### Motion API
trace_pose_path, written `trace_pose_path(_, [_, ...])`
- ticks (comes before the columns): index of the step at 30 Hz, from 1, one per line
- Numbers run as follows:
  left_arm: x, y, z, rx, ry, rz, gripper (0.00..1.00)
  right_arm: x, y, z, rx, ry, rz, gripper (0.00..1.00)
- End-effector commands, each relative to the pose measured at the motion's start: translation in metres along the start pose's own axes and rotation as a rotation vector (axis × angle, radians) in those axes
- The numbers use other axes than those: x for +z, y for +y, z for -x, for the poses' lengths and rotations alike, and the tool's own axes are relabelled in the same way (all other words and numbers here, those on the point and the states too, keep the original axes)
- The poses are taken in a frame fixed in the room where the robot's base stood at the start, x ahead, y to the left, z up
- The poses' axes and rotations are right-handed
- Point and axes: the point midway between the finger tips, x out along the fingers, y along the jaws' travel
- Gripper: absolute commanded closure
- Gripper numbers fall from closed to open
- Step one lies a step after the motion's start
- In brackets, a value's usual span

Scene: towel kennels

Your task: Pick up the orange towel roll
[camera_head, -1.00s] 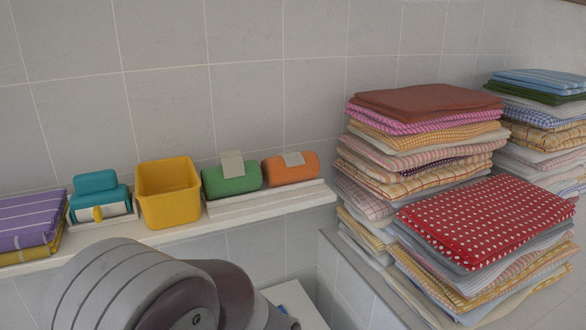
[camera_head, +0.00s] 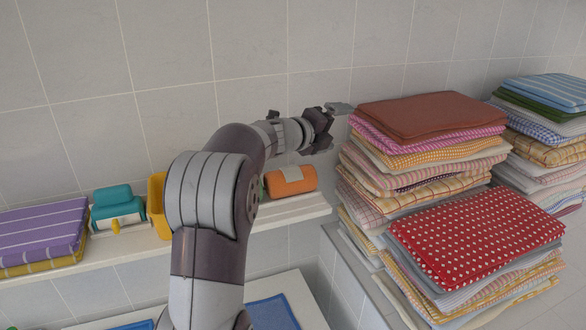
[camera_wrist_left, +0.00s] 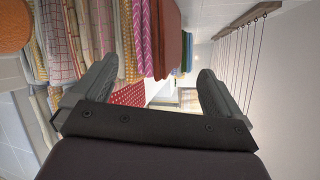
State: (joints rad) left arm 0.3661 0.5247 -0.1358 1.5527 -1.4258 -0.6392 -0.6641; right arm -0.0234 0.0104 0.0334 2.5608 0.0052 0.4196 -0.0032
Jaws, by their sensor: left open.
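The orange towel roll (camera_head: 291,180) lies on the wall shelf, with a pale paper band over its top. Its left end is close to my arm in the head view. An orange rounded shape at the upper left of the left wrist view (camera_wrist_left: 14,26) looks like the same roll, cut by the frame edge. My left gripper (camera_head: 338,108) is above and to the right of the roll, near the top of the tall towel stack. In the left wrist view its two fingers (camera_wrist_left: 155,85) are wide apart with nothing between them. My right gripper is not in view.
A tall stack of folded towels (camera_head: 420,150) stands right of the shelf (camera_head: 300,211), close to my gripper. A red dotted towel (camera_head: 475,235) tops a lower stack in front. My arm mostly hides the yellow bin (camera_head: 156,205) and the green roll. A teal-lidded container (camera_head: 114,210) sits left.

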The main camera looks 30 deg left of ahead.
Motion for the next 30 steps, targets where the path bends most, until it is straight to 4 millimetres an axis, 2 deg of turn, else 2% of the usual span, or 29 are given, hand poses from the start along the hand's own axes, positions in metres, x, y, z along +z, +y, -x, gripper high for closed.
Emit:
trace_pose_path(1, [0.017,0.002,0.0,-0.019,0.091,-0.275,0.0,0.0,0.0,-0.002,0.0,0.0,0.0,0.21])
trace_pose_path(2, [0.024,0.007,0.004,-0.017,0.162,-0.455,0.0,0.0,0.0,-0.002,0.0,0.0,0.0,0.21])
trace_pose_path(3, [0.033,0.021,0.013,0.005,0.256,-0.669,0.0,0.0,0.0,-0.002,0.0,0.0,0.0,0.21])
trace_pose_path(6, [0.057,0.068,0.045,0.104,0.478,-1.049,0.0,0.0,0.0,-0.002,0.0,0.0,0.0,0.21])
trace_pose_path(9, [0.078,0.105,0.076,0.202,0.638,-1.235,0.0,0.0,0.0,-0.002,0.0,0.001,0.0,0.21])
trace_pose_path(11, [0.085,0.117,0.088,0.239,0.694,-1.286,0.0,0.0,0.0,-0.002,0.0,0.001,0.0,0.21])
trace_pose_path(13, [0.085,0.126,0.088,0.256,0.725,-1.309,0.0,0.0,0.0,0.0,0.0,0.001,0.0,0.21])
trace_pose_path(19, [0.069,0.15,0.056,0.257,0.732,-1.31,0.0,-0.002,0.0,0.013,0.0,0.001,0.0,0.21])
trace_pose_path(24, [0.062,0.163,0.039,0.258,0.729,-1.31,0.0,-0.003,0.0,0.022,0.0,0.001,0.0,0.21])
trace_pose_path(30, [0.048,0.183,0.017,0.257,0.73,-1.308,0.0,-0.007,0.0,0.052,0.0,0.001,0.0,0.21])
